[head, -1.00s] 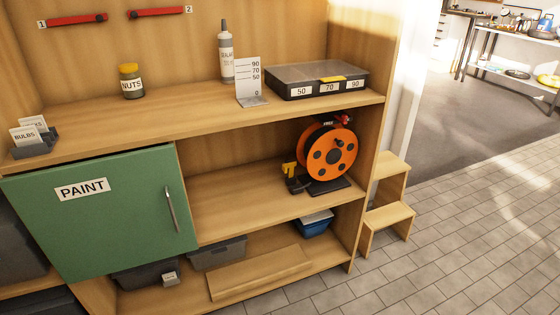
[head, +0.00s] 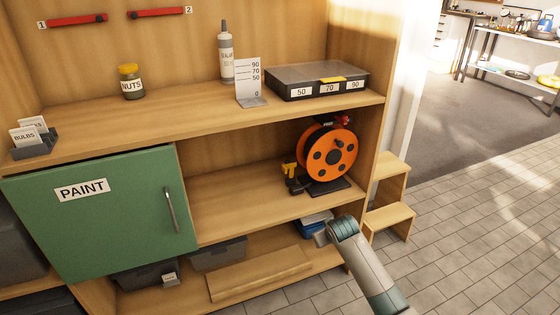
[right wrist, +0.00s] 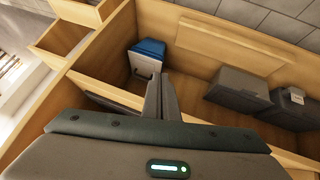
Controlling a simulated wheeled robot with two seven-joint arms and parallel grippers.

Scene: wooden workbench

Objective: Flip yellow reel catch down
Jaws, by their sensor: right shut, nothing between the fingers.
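The orange cable reel (head: 331,155) stands on its dark base on the middle shelf, at the right end. The yellow catch (head: 289,168) is at the reel's left side, on a small black mount, and sticks up. My right gripper (head: 321,238) is below and in front of that shelf, near the blue bin, apart from the reel. In the right wrist view its fingers (right wrist: 161,92) are together and hold nothing. The reel and catch do not show in the wrist view. My left gripper is not in view.
A blue bin (head: 314,222) and dark grey bins (head: 218,252) sit on the bottom shelf. The green PAINT door (head: 100,215) is left of the reel's bay. A wooden step stool (head: 390,215) stands at the right. The middle shelf left of the catch is clear.

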